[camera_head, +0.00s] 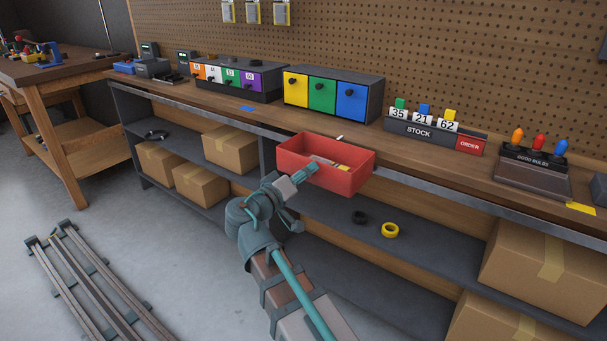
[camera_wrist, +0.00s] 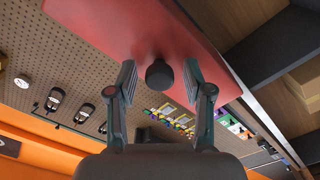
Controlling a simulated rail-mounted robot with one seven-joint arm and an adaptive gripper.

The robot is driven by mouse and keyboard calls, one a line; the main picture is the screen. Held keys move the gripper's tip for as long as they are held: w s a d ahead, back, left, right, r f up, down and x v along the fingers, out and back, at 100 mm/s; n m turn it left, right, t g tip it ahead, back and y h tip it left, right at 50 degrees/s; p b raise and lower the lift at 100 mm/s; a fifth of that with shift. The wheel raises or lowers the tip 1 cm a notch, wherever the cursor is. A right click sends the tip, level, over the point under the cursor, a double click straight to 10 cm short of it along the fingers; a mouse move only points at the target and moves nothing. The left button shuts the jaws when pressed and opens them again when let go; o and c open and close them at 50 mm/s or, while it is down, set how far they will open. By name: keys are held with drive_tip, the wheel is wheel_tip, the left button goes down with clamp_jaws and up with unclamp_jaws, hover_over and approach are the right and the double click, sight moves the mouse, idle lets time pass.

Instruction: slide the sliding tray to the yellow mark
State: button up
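The sliding tray (camera_head: 345,180) is a red open box at the front edge of the workbench, with a few small items inside. Its red face fills the top of the wrist view (camera_wrist: 120,25), with a dark round knob (camera_wrist: 159,73) on it. My gripper (camera_head: 309,169) is at the tray's front. In the wrist view its fingers (camera_wrist: 162,82) stand apart on either side of the knob, with gaps showing on both sides. The yellow mark (camera_head: 580,208) is a flat patch on the bench top at the far right, well away from the tray.
A blue mark (camera_head: 248,108) lies on the bench left of the tray. A metal rail (camera_head: 420,187) runs along the bench's front edge. A stock board (camera_head: 420,134) and a bulb stand (camera_head: 533,172) sit further back. Cardboard boxes (camera_head: 540,265) and two rings (camera_head: 390,230) are on the shelves below.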

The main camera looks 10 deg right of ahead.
drive_tip(key=shift+a, duration=0.1)
drive_tip(key=v, duration=1.1)
drive_tip(key=shift+s+a, duration=0.2)
drive_tip(key=shift+s, duration=0.15)
drive_tip(key=shift+r, duration=0.1)
